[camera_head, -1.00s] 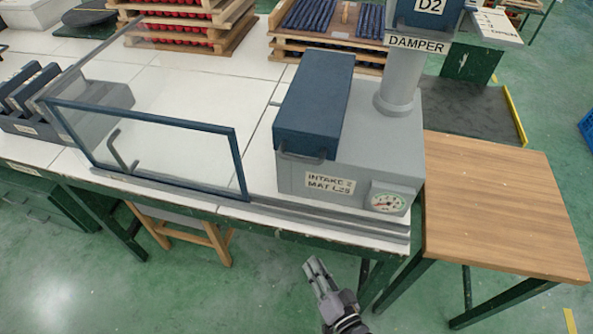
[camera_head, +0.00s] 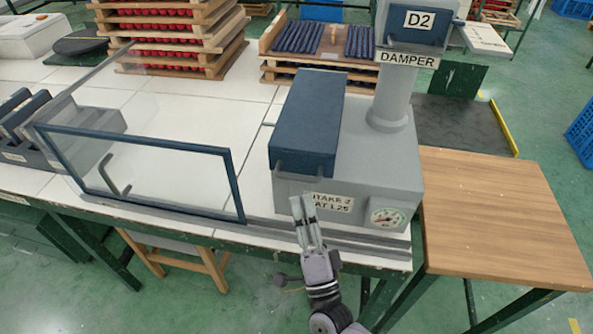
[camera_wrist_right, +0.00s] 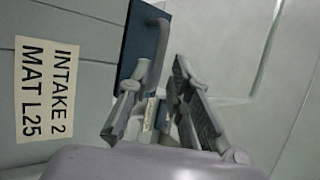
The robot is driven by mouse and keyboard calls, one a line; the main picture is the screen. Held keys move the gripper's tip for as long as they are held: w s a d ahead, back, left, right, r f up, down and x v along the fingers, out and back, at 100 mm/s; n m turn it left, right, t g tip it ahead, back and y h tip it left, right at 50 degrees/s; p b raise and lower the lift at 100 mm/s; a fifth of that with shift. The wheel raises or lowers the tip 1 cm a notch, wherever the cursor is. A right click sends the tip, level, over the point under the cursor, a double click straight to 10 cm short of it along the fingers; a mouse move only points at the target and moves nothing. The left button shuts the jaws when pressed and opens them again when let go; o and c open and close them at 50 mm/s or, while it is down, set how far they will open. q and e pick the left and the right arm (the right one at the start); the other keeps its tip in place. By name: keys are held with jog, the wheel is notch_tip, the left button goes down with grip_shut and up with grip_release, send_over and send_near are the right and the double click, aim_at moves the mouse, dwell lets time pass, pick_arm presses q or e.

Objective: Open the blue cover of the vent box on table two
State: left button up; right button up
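The grey vent box (camera_head: 380,170), labelled "INTAKE 2 MAT L25", stands at the right end of the white table (camera_head: 215,110). Its blue cover (camera_head: 308,118) lies shut on top, with a handle at its front edge. In the right wrist view the handle (camera_wrist_right: 156,50) shows just ahead of the fingers, beside the cover's blue edge (camera_wrist_right: 134,42). My right gripper (camera_head: 303,204) is in front of the box, fingers pointing up toward the handle. Its two fingers (camera_wrist_right: 155,88) are apart with nothing held. Whether a finger touches the handle I cannot tell. My left gripper is not in view.
A blue-framed glass panel (camera_head: 232,185) stands left of the box. A damper pipe (camera_head: 390,95) rises from the box's back right, and a gauge (camera_head: 387,217) sits on its front. A wooden side table (camera_head: 500,215) at right is clear.

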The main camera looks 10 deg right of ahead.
aim_at(296, 178)
jog(key=p+x, duration=0.1)
jog(key=x, duration=0.5)
jog(key=shift+w+a+r, duration=0.1)
jog(key=shift+w, duration=0.15)
grip_shut()
dwell(0.4)
